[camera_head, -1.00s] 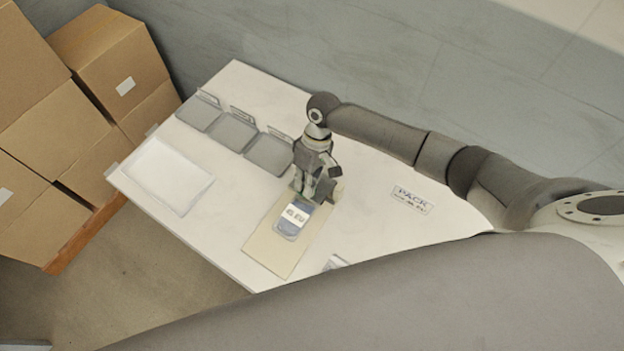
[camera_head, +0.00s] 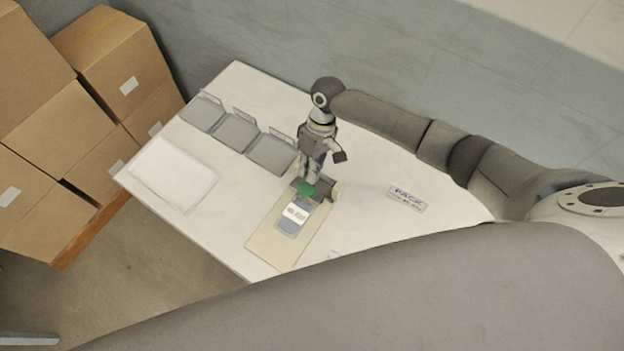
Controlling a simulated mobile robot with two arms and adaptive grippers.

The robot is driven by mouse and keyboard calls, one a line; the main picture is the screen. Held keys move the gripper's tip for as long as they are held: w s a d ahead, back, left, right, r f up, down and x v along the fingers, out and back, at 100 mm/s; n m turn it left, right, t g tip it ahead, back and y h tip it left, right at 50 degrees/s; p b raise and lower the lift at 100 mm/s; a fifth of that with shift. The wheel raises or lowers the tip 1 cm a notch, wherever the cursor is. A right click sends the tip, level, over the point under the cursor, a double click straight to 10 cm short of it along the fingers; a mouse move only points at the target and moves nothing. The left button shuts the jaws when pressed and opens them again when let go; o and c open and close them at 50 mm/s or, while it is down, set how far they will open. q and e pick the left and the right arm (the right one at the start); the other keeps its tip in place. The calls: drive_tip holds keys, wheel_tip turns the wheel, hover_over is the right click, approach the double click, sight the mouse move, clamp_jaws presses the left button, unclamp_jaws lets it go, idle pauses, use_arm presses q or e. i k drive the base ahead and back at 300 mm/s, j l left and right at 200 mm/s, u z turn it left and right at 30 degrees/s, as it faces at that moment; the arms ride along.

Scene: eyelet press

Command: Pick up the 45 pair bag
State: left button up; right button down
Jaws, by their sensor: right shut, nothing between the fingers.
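A small bag (camera_head: 293,216) with a white label and a grey-blue body lies flat on a tan board (camera_head: 272,250) on the white table. The label's print is too small to read surely. My right gripper (camera_head: 308,187) is just beyond the bag's far end, over a green patch at the board's far end. Its fingers point down and look shut and empty. I cannot tell whether it touches anything below. My left gripper is not in view.
Three grey trays (camera_head: 237,131) stand in a row along the table's far left side. A white flat tray (camera_head: 171,176) lies at the left corner. A "PACK" sign (camera_head: 407,199) lies at right. Cardboard boxes (camera_head: 60,124) are stacked beyond the left edge.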

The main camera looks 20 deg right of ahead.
sight(292, 220)
drive_tip(key=k+j, duration=0.2)
drive_tip(key=k, duration=0.3)
drive_tip(key=k+j, duration=0.2)
drive_tip(key=k, duration=0.25)
drive_tip(key=k+j, duration=0.25)
drive_tip(key=k, duration=0.25)
drive_tip(key=k+j, duration=0.2)
drive_tip(key=k, duration=0.25)
